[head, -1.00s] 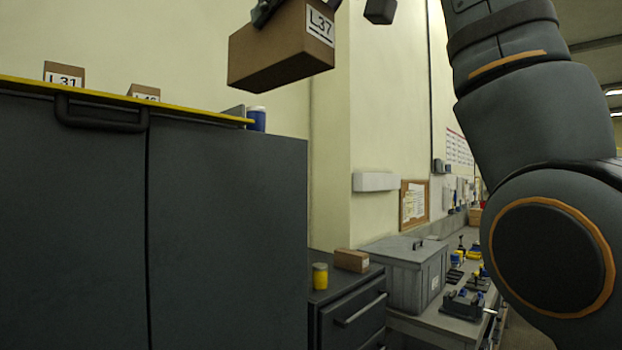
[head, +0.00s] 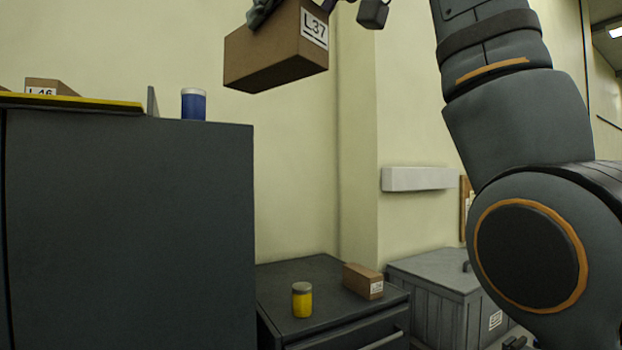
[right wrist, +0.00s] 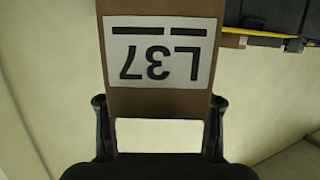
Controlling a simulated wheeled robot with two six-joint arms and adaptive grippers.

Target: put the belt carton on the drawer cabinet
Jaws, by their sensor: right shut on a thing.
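The belt carton (head: 272,52) is a brown box with a white L37 label, held high in the air at the top of the head view. My right gripper (head: 262,10) is shut on it from above, partly cut off by the picture's top edge. In the right wrist view the carton (right wrist: 160,102) sits between the two fingers of my right gripper (right wrist: 160,125), label upside down. The drawer cabinet (head: 330,325) is low and dark grey, below and to the right of the carton. Its top carries a yellow jar (head: 302,300) and a small brown box (head: 363,281). My left gripper is not in view.
A tall dark cabinet (head: 130,220) stands at left, with a yellow-edged tray (head: 70,101), a box labelled L46 (head: 48,86) and a blue jar (head: 194,104) on top. A grey lidded bin (head: 440,268) stands right of the drawer cabinet. The drawer cabinet's rear left top is bare.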

